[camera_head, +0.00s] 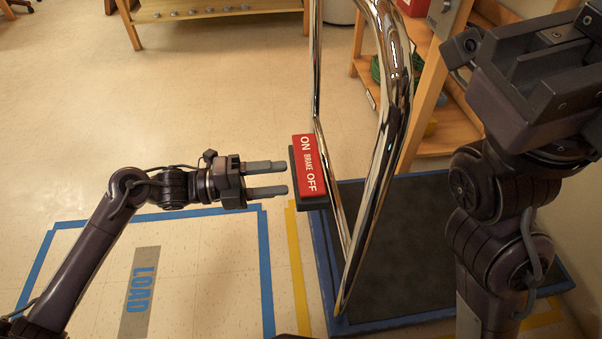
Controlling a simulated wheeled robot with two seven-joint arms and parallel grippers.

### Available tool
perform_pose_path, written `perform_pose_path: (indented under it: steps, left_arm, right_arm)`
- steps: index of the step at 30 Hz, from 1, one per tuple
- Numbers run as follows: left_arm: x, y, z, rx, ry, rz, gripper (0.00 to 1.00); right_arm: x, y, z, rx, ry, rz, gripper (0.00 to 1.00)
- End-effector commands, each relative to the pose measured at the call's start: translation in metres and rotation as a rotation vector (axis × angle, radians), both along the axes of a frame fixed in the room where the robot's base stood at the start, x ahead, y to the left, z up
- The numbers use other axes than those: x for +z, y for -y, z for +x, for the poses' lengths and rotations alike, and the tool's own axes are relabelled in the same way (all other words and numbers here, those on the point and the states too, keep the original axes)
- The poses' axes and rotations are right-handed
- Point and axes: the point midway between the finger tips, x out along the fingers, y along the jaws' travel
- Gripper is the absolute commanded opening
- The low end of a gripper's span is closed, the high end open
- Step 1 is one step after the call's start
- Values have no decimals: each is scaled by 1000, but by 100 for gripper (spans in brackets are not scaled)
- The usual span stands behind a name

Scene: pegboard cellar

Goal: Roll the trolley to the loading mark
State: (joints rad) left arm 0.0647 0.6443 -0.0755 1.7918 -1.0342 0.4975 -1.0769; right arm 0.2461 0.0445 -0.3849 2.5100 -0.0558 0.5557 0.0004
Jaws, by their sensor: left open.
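The trolley has a dark deck (430,255) with a blue edge and a tall chrome push handle (388,140) at its left end. A red brake plate (308,165) reading ON, BRAKE, OFF sits on a black block beside the handle; its setting cannot be told. The loading mark is a blue tape outline (266,270) on the floor, left of the trolley, with a grey LOAD label (140,290) inside. My left gripper (286,178) is open and empty, its fingers pointing right, just left of the brake plate. My right arm rises at the right; its fingertips are not visible.
Yellow tape (297,270) runs on the floor along the trolley's left side. A wooden shelf unit (432,80) with bins stands behind the trolley. A wooden bench (200,12) stands at the back. The tiled floor between the bench and the mark is clear.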

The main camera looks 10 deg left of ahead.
Motion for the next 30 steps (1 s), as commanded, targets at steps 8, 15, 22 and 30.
perform_pose_path:
  steps: [8,15,22,30]
  left_arm:
    - [-1,51,15,-1,1,-1,55]
    - [-1,65,18,-1,-2,2,55]
    - [0,66,18,-2,-1,1,53]
    - [-3,67,17,-3,-6,4,18]
  right_arm:
    - [0,6,-2,-25,14,15,0]
    - [2,13,1,-53,10,22,0]
    - [2,13,1,-53,10,22,0]
    - [2,13,3,-54,8,22,0]
